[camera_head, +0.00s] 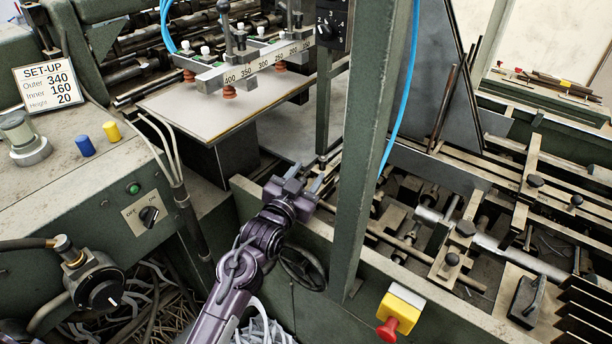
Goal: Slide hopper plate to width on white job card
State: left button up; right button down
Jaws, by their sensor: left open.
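The white job card (48,83) stands at the upper left and reads SET-UP, Outer 340, Inner 160, Height 20. A pale scale bar (255,66) marked from 400 at left to 200 at right crosses above a grey board (190,108). A tall dark grey plate (428,75) stands upright behind the green post; I cannot tell for sure that it is the hopper plate. My left gripper (308,183) is open, near the foot of a thin dark upright bar (323,115). Contact is not clear. My right gripper is not in view.
A thick green post (371,150) rises just right of my left gripper. A handwheel (302,268) sits below it, and a red stop button (388,330) on a yellow box is at lower right. Rails and clamps (460,235) fill the right side. Blue hoses hang above.

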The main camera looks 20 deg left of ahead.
pick_arm(q)
jog(key=s, duration=0.2)
jog(key=s+b, duration=0.1)
jog(key=s, duration=0.1)
jog(key=s+a+b, duration=0.1)
jog(key=s, duration=0.2)
jog(key=shift+f, duration=0.15)
jog(key=shift+s+a, duration=0.1)
jog(key=shift+s, duration=0.3)
